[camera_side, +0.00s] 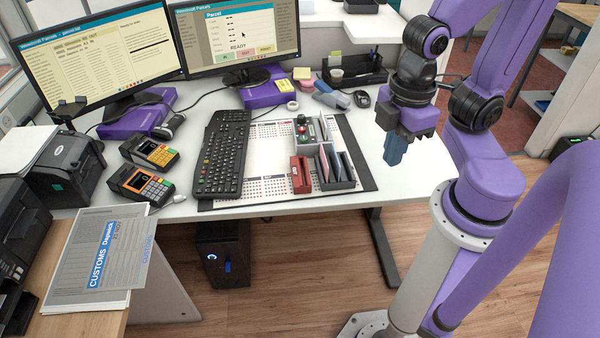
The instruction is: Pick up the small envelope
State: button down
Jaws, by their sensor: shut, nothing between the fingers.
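My gripper (393,151), with blue fingers, hangs above the right part of the white desk. Its fingers are shut with nothing between them. It is to the right of a grey sorter (342,185) and apart from it. Thin flat upright items (336,164) stand in the sorter's slots, pinkish and grey-blue. They may be envelopes, but they are too small to tell, and I cannot make out which is the small envelope. Their lower parts are hidden by the sorter walls.
A red holder (300,176) stands left of the sorter on a calendar desk pad (266,193). A black keyboard (222,152), card terminals (143,184), monitors (97,52) and a black organizer (354,72) surround it. The desk right of the pad (408,178) is clear.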

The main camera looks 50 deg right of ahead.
jog(key=c, duration=1.8)
grip_release()
jog(key=o, duration=0.6)
jog(key=shift+c, duration=0.2)
